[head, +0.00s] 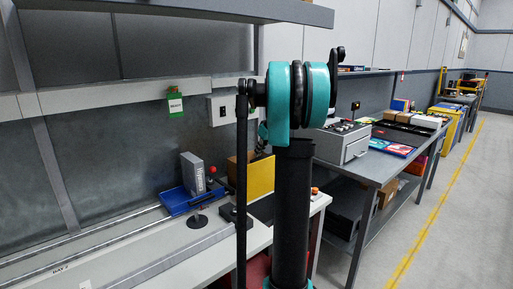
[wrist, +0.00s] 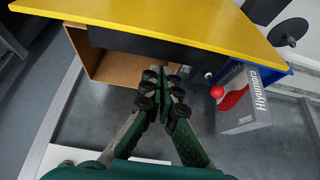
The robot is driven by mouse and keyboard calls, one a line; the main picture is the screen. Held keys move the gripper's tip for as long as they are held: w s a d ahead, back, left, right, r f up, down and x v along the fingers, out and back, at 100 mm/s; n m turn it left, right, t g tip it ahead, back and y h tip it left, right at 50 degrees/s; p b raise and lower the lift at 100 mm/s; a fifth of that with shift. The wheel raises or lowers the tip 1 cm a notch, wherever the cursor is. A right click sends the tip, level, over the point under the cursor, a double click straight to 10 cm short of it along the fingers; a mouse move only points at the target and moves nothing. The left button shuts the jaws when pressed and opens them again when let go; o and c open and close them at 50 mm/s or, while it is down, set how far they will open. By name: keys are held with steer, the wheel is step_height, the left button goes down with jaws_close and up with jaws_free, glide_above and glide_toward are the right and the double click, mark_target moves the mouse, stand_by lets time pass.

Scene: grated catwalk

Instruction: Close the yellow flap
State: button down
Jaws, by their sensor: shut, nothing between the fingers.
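The yellow flap (head: 261,178) shows in the head view as a flat yellow panel on the workbench, partly hidden behind my arm. In the wrist view the yellow flap (wrist: 190,18) spans the top of the picture, with a dark strip along its near side. A brown box (wrist: 113,70) with an open side shows beside and below it; it also shows in the head view (head: 232,166). My gripper (wrist: 162,82) is shut and empty, its fingertips in front of the box and apparently short of the flap's edge.
A shelf (head: 190,10) overhangs the bench. Another table (head: 378,170) stands right.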

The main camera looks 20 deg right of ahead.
steer(key=shift+s+d, duration=0.15)
steer(key=shift+s, duration=0.25)
steer(key=shift+s, duration=0.1)
